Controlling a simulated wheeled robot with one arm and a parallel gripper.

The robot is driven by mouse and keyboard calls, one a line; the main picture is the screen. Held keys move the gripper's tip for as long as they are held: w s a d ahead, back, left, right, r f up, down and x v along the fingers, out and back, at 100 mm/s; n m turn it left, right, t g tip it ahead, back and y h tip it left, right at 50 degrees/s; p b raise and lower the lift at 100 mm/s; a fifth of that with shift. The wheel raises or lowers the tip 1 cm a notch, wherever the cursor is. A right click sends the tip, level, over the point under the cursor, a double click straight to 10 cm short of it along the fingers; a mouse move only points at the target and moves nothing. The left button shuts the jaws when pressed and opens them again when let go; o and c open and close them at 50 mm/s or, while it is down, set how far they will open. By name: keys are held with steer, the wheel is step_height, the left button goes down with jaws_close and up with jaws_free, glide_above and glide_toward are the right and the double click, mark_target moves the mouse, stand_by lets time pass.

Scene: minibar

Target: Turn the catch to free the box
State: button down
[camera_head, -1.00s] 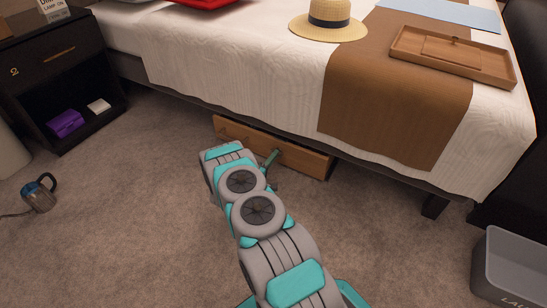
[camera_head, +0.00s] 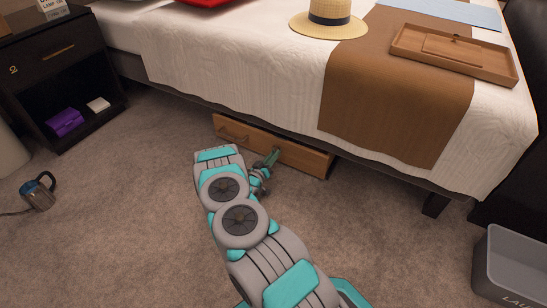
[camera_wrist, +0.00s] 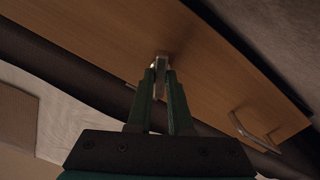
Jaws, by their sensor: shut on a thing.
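The wooden box (camera_head: 306,158) sits on the carpet under the bed's front edge, its long front panel facing out. In the wrist view the panel (camera_wrist: 215,70) runs diagonally across the picture. A small metal catch (camera_wrist: 160,62) stands out from the panel. My gripper (camera_wrist: 160,82) has its two green fingers shut on the catch, one on each side. In the head view my gripper (camera_head: 272,157) reaches the middle of the box front, and the catch is too small to make out there. A metal handle (camera_wrist: 252,132) is on the panel, away from the catch.
The bed (camera_head: 240,72) overhangs the box, with a bed leg (camera_head: 434,205) to the right. A grey bin (camera_head: 510,270) stands at the lower right. Carpet around my arm is clear.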

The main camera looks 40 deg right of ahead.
steer(key=m+b, duration=0.1)
steer(key=m, duration=0.4)
steer(key=shift+b, duration=0.3)
steer(key=shift+m, duration=0.3)
steer(key=c, duration=0.8)
jaws_free()
steer(key=shift+p+v, duration=0.3)
steer(key=shift+v, duration=3.65)
steer(key=shift+w, duration=0.15)
